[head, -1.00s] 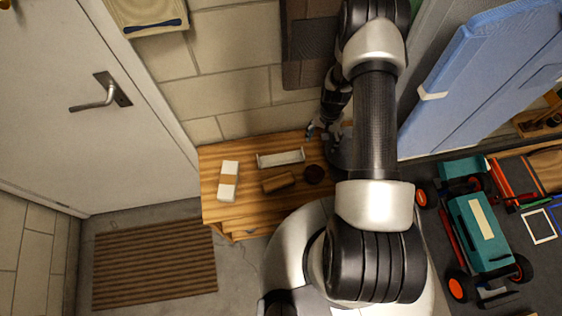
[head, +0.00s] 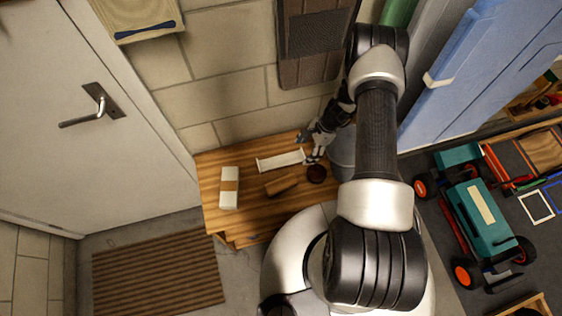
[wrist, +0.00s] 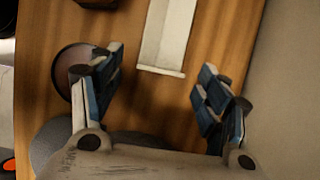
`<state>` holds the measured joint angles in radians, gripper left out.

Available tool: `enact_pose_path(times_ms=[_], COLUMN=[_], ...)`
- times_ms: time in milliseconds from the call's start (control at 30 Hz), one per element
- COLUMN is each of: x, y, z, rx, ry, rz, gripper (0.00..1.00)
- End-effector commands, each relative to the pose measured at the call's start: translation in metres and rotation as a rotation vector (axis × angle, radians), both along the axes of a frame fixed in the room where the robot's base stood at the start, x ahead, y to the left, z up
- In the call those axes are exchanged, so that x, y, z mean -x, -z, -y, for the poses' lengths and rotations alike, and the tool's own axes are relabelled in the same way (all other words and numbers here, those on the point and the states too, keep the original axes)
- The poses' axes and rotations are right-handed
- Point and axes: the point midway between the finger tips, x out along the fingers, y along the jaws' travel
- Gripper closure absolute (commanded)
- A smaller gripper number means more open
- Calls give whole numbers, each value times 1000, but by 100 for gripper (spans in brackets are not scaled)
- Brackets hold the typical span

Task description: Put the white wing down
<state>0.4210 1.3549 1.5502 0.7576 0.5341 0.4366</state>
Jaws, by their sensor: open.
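The white wing (head: 280,161) lies flat on the wooden cabinet top (head: 210,172), near the wall. It also shows in the wrist view (wrist: 165,35), with its near end plate just ahead of the fingers. My gripper (head: 308,148) is at the right end of the wing. In the wrist view my gripper (wrist: 157,88) has its blue-padded fingers wide apart with nothing between them. The wing's end lies beyond the fingertips, and no finger touches it that I can see. The wing's far end is cut off in the wrist view.
A white box with a brown band (head: 229,188), a brown block (head: 281,185) and a dark round dish (head: 316,173) are on the cabinet top. The dish (wrist: 72,70) is close to the left finger. A teal car (head: 480,225) is on the right.

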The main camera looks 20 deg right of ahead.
Motion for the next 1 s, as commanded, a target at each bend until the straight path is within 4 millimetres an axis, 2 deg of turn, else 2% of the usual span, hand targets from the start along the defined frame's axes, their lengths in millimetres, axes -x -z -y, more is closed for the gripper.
enact_pose_path(times_ms=[33,100,333,1000], x=[-1,-1,-1,-1], y=[9,14,14,13], z=[-3,-5,-5,-5], rx=[1,1,1,1], ry=[-1,0,0,-1], rz=[1,2,2,3], gripper=[31,31,31,76])
